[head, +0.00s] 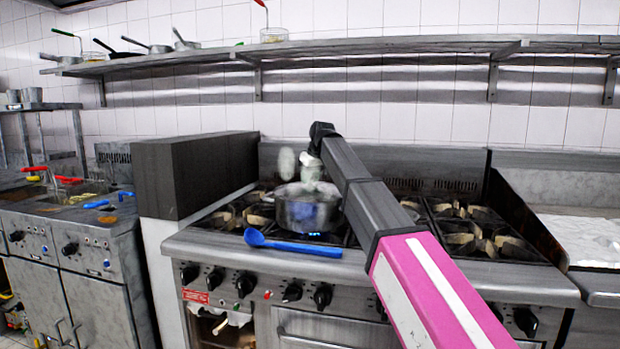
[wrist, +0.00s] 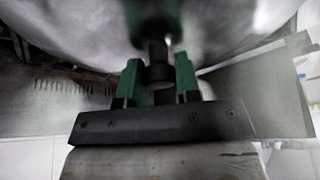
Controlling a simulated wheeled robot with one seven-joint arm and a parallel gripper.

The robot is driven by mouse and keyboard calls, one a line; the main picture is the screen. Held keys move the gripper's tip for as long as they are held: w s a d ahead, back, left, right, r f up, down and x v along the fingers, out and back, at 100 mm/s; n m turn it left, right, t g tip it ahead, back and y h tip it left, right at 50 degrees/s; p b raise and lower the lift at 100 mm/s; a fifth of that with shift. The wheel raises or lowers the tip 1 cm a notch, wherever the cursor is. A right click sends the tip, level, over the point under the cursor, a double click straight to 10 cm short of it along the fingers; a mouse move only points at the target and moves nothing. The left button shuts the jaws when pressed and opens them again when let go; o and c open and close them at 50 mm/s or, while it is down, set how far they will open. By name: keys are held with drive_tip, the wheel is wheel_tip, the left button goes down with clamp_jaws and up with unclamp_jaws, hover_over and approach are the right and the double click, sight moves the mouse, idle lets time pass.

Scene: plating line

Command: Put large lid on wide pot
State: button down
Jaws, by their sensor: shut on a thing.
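My gripper (wrist: 159,72) has green fingers closed on either side of the dark knob of the large lid (wrist: 90,32) in the wrist view. The lid's silvery, blurred surface spans the top of that view. The wide pot (head: 305,213), a shiny metal vessel, stands on the stove burners in the head view. My gripper (head: 309,166) is directly above the pot there, at the end of my arm. The lid is hard to separate from the pot's top in the head view, so I cannot tell whether it touches the rim.
A blue spoon (head: 292,244) lies on the stove's front edge (head: 215,246). A dark box-like block (head: 190,175) stands to the left of the stove. Burners on the right (head: 478,238) are clear. A wall shelf (head: 400,45) with pans runs above.

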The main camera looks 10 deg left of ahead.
drive_tip(key=shift+c, duration=1.3)
unclamp_jaws()
drive_tip(key=shift+r, duration=0.1)
drive_tip(key=shift+r, duration=3.95)
